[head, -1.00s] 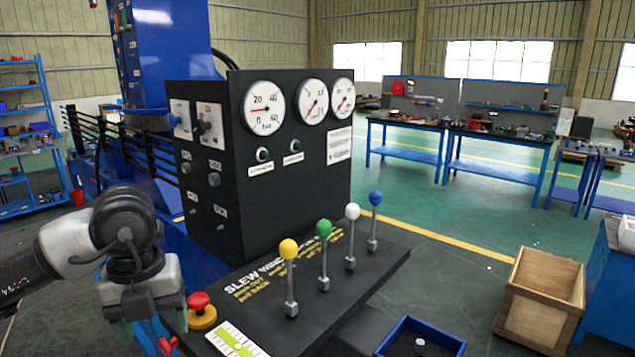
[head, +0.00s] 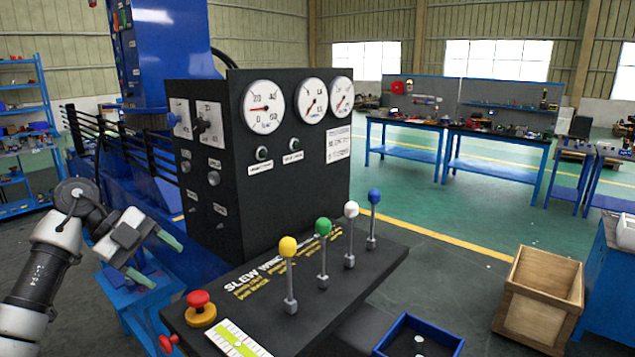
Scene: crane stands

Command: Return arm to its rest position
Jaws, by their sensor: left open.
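My left gripper (head: 156,260) is at the left of the head view, left of the black control console (head: 285,185). Its two greenish fingers are apart with nothing between them, and it touches no control. The console has levers with a yellow knob (head: 288,246), a green knob (head: 323,226), a white knob (head: 351,209) and a blue knob (head: 374,196), all standing roughly upright. A red mushroom button (head: 199,300) sits at the console's near left corner. My right gripper is not in view.
A blue stand (head: 135,300) is below my left gripper. A blue tray (head: 418,338) and a wooden crate (head: 540,300) are at the lower right. Blue workbenches (head: 495,140) stand at the back. The green floor between is open.

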